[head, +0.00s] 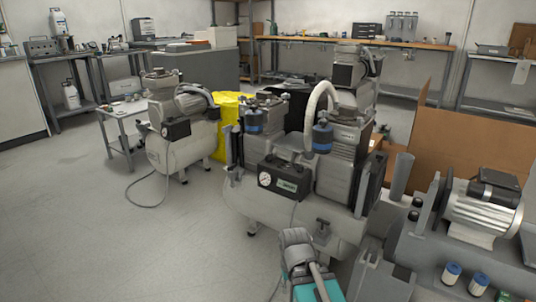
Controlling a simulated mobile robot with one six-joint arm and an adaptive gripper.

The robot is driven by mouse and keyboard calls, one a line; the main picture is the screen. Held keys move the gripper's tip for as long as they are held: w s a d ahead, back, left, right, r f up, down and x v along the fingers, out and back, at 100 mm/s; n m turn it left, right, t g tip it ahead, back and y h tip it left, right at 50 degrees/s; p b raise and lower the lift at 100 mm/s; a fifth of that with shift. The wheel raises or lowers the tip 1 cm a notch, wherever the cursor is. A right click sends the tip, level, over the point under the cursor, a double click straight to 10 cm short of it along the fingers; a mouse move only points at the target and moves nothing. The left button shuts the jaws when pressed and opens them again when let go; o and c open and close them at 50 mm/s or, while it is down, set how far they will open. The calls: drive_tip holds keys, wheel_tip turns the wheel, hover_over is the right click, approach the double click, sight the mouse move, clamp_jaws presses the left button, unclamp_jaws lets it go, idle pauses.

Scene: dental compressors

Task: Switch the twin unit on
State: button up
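The twin unit (250,205) stands in the middle of the head view, a pale horizontal tank with two motor-pump heads side by side on top. A thick white hose arches over it, and blue-banded filter canisters sit at its pump heads. A dark control box (290,172) is on its front, with a round white-faced gauge (265,179) on the left and a small greenish label or panel on the right. The picture is too small to tell the switch or its position.
A smaller compressor (190,150) stands behind on the left, beside a yellow object (228,125) and a low side table (125,128). Another motor unit (483,212) is at the right, in front of a cardboard sheet (470,150). The floor at left front is clear.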

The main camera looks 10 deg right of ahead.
wheel_tip(320, 180, up, 22)
drive_tip(key=p, duration=2.1)
drive_tip(key=shift+f, duration=0.25)
drive_tip(key=shift+o, duration=1.2)
drive_tip(key=shift+s+f, duration=0.1)
drive_tip(key=shift+s, duration=0.05)
